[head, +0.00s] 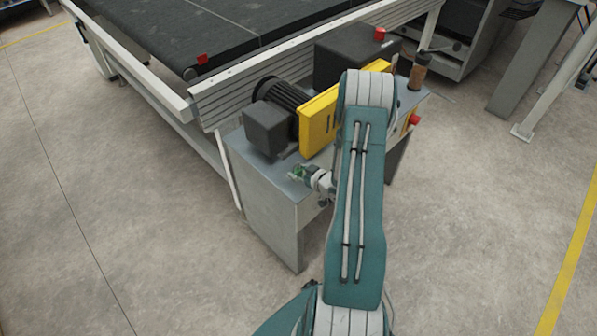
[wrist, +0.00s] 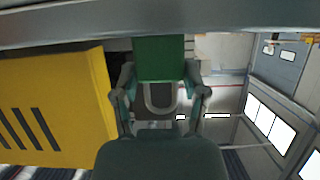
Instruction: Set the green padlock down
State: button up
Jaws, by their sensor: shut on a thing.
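The green padlock (wrist: 160,60) is between the fingers of my gripper (wrist: 160,92) in the wrist view, with its grey shackle toward the gripper's palm. My gripper is shut on it. In the head view, the padlock (head: 299,172) shows small at the tip of my gripper (head: 308,175), over the front left part of the grey machine cabinet's top (head: 262,178). I cannot tell whether the padlock touches that top.
A dark motor (head: 273,118) and a yellow guard (head: 318,122) stand on the cabinet close to my gripper. The guard (wrist: 55,105) fills the left of the wrist view. A brown cup (head: 418,70) and a red button (head: 414,119) are at the right. A conveyor (head: 205,35) lies behind.

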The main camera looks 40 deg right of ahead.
jog(key=shift+f, duration=0.1)
jog(key=o, duration=1.2)
jog(key=shift+o, duration=0.2)
